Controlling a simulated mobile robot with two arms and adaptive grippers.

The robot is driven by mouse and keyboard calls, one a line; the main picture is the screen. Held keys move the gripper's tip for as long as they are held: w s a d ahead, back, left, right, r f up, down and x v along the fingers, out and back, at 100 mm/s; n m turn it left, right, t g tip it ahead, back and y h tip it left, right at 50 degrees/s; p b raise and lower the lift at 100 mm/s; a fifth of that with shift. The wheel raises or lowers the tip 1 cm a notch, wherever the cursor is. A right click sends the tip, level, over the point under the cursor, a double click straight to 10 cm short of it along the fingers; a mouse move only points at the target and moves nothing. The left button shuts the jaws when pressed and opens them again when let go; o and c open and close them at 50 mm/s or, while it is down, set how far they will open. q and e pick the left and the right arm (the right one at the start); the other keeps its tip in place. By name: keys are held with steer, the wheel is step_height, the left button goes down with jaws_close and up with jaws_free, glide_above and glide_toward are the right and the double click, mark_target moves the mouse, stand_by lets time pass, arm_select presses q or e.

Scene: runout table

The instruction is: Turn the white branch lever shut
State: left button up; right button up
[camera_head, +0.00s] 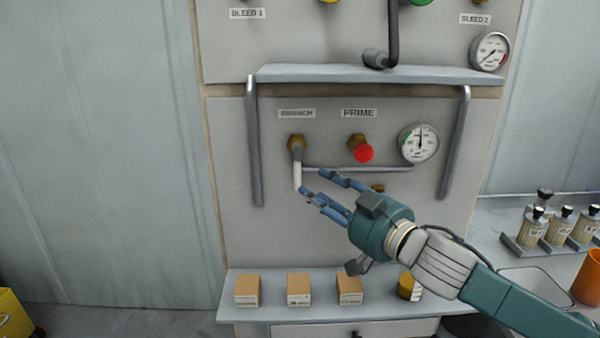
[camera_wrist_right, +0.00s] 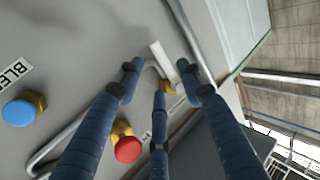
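The white branch lever (camera_head: 297,176) hangs straight down from its brass valve (camera_head: 296,143) under the BRANCH label (camera_head: 297,113). My right gripper (camera_head: 313,184) reaches in from the lower right, its fingertips just right of the lever's lower end. In the right wrist view the white lever (camera_wrist_right: 161,60) shows between and beyond the spread blue fingers (camera_wrist_right: 161,70), with a brass part (camera_wrist_right: 167,87) by the middle finger. The gripper is open, with nothing held between the fingers; whether a fingertip touches the lever I cannot tell. My left gripper is not in view.
The red PRIME knob (camera_head: 363,153) and a gauge (camera_head: 419,143) are right of the lever. A thin horizontal rail (camera_head: 350,168) runs beside it. Grey vertical bars (camera_head: 254,150) flank the panel under a shelf (camera_head: 350,73). Small boxes (camera_head: 299,289) stand below.

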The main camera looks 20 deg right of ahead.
mark_target(300, 177)
steer(key=shift+p+x, duration=1.15)
steer(key=shift+x, duration=2.85)
steer(key=shift+f, duration=0.1)
steer(key=shift+c, duration=0.5)
jaws_close()
